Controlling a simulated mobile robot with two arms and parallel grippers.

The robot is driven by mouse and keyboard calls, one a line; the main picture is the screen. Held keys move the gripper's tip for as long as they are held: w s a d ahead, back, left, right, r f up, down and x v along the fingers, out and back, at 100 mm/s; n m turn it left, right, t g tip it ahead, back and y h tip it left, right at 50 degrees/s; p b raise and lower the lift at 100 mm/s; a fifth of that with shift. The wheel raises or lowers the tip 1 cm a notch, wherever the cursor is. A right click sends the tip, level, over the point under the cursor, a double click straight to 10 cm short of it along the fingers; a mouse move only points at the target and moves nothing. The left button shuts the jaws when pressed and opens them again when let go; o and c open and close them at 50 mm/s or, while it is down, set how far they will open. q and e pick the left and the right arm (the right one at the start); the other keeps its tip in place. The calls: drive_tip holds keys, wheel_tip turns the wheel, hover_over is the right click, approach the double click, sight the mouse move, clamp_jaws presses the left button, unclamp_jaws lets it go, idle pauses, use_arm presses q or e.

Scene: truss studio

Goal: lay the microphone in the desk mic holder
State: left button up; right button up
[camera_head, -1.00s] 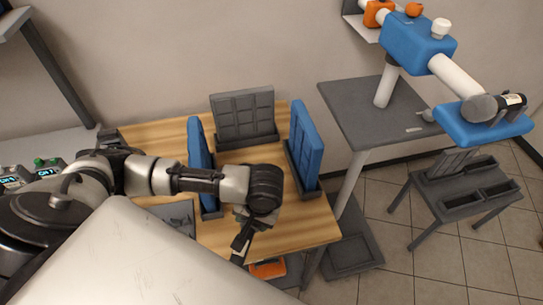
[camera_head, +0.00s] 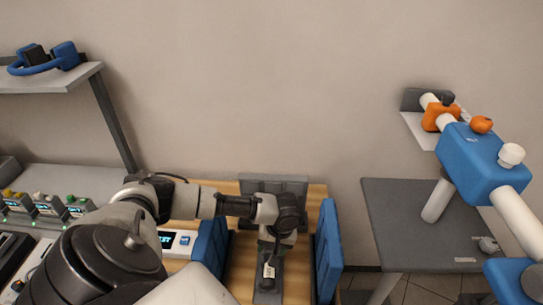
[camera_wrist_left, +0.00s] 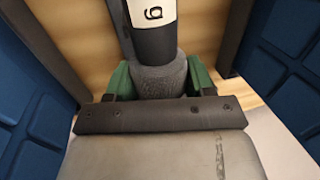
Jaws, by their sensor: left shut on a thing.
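My left gripper (camera_head: 271,252) reaches down between two blue panels over the wooden desk. It is shut on the microphone (camera_head: 267,271), which shows as a small dark piece with a white label. In the left wrist view the microphone (camera_wrist_left: 152,38) has a black body, a white band with a letter and a grey head. The head sits between the green finger pads of the left gripper (camera_wrist_left: 161,82). A grey piece (camera_head: 267,296) lies below the gripper at the frame's bottom edge; I cannot tell whether it is the desk mic holder. My right gripper is out of view.
Blue panels (camera_head: 328,250) and (camera_head: 209,250) stand close on both sides of the gripper, and a grey panel (camera_head: 273,184) stands behind. A display box (camera_head: 178,242) is to the left. A grey table (camera_head: 405,225) and a blue-and-white boom (camera_head: 480,160) are at the right.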

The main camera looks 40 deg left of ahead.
sight(271, 252)
use_arm(q)
drive_tip(key=shift+a+f, duration=0.2)
drive_tip(key=shift+f, duration=0.4)
drive_tip(key=shift+x, duration=1.1)
drive_tip(key=shift+w+d+f, duration=0.2)
drive_tip(key=shift+d+f, duration=0.05)
drive_tip(key=shift+f, duration=0.25)
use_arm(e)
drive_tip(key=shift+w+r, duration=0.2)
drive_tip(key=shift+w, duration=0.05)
